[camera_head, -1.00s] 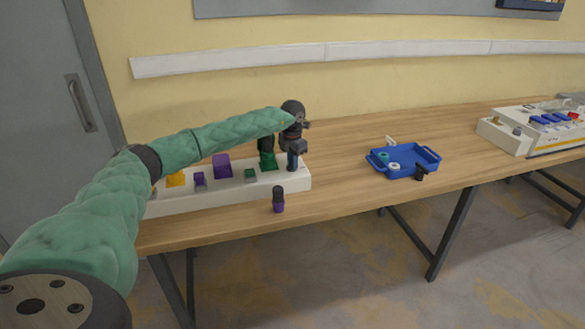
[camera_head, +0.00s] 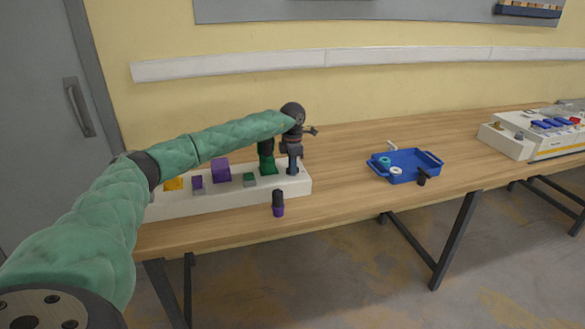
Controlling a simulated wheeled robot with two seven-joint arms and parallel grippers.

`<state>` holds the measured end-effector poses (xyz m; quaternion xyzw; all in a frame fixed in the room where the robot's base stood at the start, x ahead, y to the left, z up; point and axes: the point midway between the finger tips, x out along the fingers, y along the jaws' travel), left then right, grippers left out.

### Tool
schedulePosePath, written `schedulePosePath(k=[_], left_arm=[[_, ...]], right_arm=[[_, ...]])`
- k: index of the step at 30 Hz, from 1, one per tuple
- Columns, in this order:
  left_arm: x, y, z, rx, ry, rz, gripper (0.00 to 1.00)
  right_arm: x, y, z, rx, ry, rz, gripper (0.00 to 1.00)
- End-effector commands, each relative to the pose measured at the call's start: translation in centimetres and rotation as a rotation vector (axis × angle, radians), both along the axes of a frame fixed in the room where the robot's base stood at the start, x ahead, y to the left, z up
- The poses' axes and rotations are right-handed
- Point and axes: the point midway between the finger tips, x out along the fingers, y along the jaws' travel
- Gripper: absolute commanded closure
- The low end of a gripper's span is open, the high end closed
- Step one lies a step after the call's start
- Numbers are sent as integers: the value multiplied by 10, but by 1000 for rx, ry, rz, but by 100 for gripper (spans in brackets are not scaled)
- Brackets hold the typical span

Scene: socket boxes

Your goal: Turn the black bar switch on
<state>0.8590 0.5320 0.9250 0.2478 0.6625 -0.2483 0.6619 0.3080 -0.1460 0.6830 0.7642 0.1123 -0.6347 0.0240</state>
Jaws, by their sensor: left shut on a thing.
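A long white socket box (camera_head: 225,203) lies on the left part of the table. A small dark upright piece (camera_head: 293,169) stands at its right end; it looks like the black bar switch, but its shape is partly hidden by my gripper. My left gripper (camera_head: 292,154) points down over that end, shut on the dark piece. Whether the switch is on or off cannot be told. A green plug with a dark top (camera_head: 267,164) stands just left of the gripper. My right gripper is not in view.
Orange, purple and green pieces sit along the box. A black-and-purple plug (camera_head: 278,204) stands in front of it. A white panel (camera_head: 520,144) stands far right. Bare table lies between.

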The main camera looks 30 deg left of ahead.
Motion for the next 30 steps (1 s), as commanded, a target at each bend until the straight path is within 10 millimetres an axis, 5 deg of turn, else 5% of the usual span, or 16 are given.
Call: schedulePosePath(k=[11, 12, 15, 25, 30], left_arm=[[1, 1, 2, 1, -3, -4, 100], [1, 1, 2, 1, -3, -4, 85], [1, 1, 2, 0, -3, -4, 67], [0, 0, 3, 0, -1, -5, 67], [1, 1, 20, 0, -4, -4, 67]], right_arm=[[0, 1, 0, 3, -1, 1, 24], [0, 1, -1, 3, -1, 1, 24], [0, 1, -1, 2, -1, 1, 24], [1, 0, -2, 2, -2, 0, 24], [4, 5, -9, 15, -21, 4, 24]])
